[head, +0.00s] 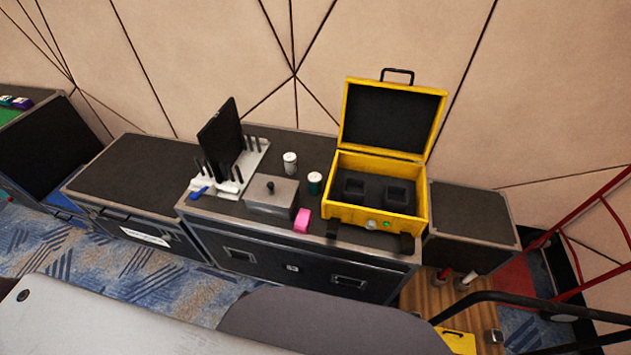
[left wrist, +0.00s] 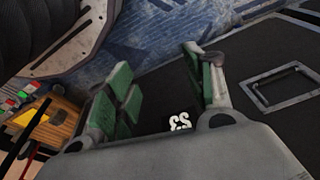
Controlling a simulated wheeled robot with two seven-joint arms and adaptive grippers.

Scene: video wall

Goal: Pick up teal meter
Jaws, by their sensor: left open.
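A small teal block (head: 6,100), which may be the teal meter, sits beside a purple block (head: 22,103) at the far left edge of the head view, on a green-topped surface. It is too small to make out any detail. My left gripper (left wrist: 157,75) shows only in the left wrist view, with its green-padded fingers apart and nothing between them. A dark case panel with white lettering lies beyond the fingers. No teal block shows in the left wrist view. My right gripper is in neither view.
A dark flight case (head: 231,207) carries an open yellow case (head: 343,213), a grey box (head: 271,195), a pink block (head: 302,220), two small jars and a white rack (head: 218,187) with a dark screen. A lower dark case (head: 135,165) stands left, its top clear. Red rails (head: 590,225) stand right.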

